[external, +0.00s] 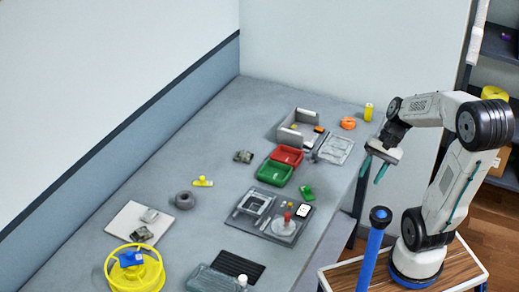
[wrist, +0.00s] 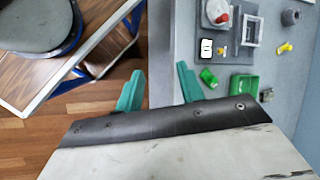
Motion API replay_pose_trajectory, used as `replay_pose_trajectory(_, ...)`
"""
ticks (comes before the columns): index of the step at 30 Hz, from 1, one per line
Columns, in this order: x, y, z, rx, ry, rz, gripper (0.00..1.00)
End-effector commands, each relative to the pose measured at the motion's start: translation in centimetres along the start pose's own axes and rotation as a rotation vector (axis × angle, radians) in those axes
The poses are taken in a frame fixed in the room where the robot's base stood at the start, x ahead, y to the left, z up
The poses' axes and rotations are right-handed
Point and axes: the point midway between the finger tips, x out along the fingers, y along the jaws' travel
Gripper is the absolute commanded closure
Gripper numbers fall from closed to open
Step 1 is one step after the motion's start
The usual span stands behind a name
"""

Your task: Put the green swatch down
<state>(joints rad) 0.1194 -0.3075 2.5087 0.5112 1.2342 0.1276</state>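My gripper (external: 374,172) hangs in the air past the table's right edge, its two teal fingers apart. In the wrist view the gripper (wrist: 158,76) is open, with nothing between the fingers, over the gap between table and floor. A small green piece (external: 306,193), which may be the green swatch, lies on the grey table just right of the green tray (external: 264,177). It also shows in the wrist view (wrist: 208,77), beyond the right finger and apart from it. Its exact shape is too small to tell.
A red tray (external: 296,154) adjoins the green one. A dark board (external: 245,223) with a frame and a red-knobbed piece lies in front. An orange ring (external: 348,123) and yellow cylinder (external: 368,111) stand at the back. A blue post (external: 371,262) rises near my base.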

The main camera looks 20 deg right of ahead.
Motion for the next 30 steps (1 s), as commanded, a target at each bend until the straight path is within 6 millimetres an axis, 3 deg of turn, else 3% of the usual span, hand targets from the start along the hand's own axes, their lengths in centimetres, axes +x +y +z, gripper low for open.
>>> replay_pose_trajectory(6,-3.8,3.7,3.3,-0.324,0.237,0.246,0.62)
replay_pose_trajectory(12,-6.2,5.9,4.5,-0.474,0.373,0.395,0.62)
replay_pose_trajectory(30,-6.8,6.5,4.6,-0.505,0.403,0.433,0.62)
